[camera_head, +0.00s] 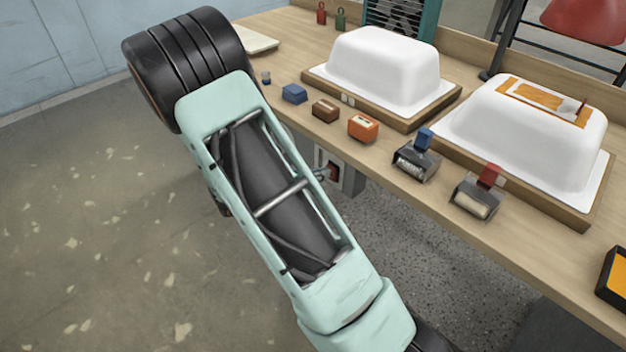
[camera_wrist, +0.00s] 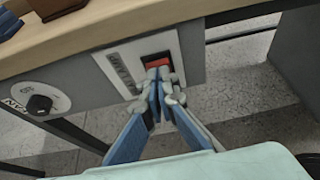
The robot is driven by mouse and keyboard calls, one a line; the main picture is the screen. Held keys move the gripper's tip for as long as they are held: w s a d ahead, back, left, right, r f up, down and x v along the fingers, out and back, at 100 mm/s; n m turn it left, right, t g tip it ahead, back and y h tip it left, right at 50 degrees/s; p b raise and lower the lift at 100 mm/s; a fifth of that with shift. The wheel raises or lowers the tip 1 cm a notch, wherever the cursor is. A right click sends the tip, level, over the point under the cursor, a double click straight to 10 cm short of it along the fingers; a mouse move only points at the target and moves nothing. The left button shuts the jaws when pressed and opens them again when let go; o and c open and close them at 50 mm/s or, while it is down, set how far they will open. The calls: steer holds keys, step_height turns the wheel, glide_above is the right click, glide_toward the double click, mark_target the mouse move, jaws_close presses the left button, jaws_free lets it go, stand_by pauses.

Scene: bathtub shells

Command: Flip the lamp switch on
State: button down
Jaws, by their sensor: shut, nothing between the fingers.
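The lamp switch is a red rocker (camera_wrist: 158,62) in a pale plate (camera_wrist: 125,68) on a grey box under the table edge. The plate's lettering is too small to read surely. My gripper (camera_wrist: 158,80) is shut and empty, its blue fingers together just in front of the rocker and covering its lower part. I cannot tell whether the tips touch it. In the head view, the red switch (camera_head: 333,173) shows on the grey box beside my arm, which hides most of the gripper. The rocker's on or off position cannot be told.
A black knob (camera_wrist: 40,104) sits on the same box, left of the switch. The wooden table (camera_head: 520,235) above holds two white tub shells (camera_head: 385,65) (camera_head: 535,135), two scraper-like tools (camera_head: 417,160) (camera_head: 477,195) and small blocks (camera_head: 362,127). The floor below is open.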

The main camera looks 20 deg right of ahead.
stand_by(0.3)
steer(key=shift+w+d+r+y+p, duration=0.15)
steer(key=shift+d+y+p, duration=0.3)
steer(key=shift+p, duration=0.35)
steer(key=shift+r+p, duration=0.65)
steer(key=shift+r, duration=0.2)
steer(key=shift+a, duration=0.1)
